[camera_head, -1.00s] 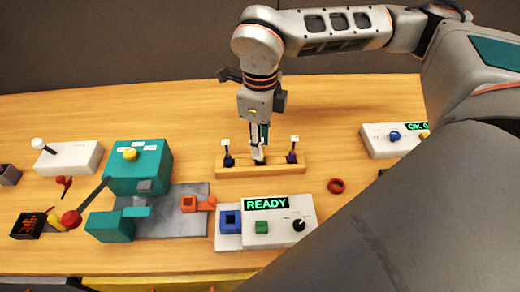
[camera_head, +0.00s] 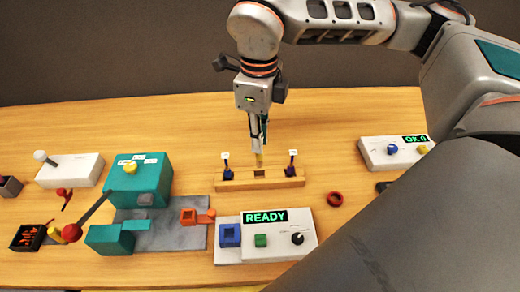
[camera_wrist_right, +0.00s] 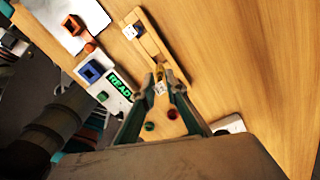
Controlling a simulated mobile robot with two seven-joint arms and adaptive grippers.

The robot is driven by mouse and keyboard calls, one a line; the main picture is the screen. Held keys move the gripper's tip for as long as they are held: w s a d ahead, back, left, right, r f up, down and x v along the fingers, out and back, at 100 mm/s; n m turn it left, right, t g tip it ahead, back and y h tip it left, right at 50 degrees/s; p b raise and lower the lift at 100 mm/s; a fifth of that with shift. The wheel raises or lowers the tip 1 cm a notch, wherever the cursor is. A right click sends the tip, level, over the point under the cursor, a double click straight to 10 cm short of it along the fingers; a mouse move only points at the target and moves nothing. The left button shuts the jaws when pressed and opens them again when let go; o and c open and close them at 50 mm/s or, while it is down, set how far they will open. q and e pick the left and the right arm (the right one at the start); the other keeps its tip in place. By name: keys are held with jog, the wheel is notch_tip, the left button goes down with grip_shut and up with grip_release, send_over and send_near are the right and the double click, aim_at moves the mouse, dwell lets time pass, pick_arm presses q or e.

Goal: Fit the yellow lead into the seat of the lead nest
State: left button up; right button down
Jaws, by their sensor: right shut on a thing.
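My right gripper (camera_head: 258,142) is shut on the yellow lead (camera_head: 259,158), whose yellow end shows just below the fingertips. It is held upright above the middle of the wooden rack (camera_head: 225,184), over an empty square hole. In the right wrist view the gripper (camera_wrist_right: 160,82) hides part of the lead (camera_wrist_right: 160,70). A blue square socket (camera_head: 230,235) on the white READY panel (camera_head: 285,225) looks like the seat of the lead nest. It stands in front of the rack, to the left, and also shows in the right wrist view (camera_wrist_right: 91,71). My left gripper is not in view.
A blue lead (camera_head: 228,174) and a purple lead (camera_head: 290,171) stand in the rack on either side. A red ring (camera_head: 335,199) lies to the right. A teal block device (camera_head: 140,181) with a red-knobbed lever stands left. The table behind the rack is clear.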

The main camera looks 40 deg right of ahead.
notch_tip(320, 180, up, 14)
jog(key=p, duration=0.1)
jog(key=shift+r+p, duration=0.15)
jog(key=shift+p, duration=0.15)
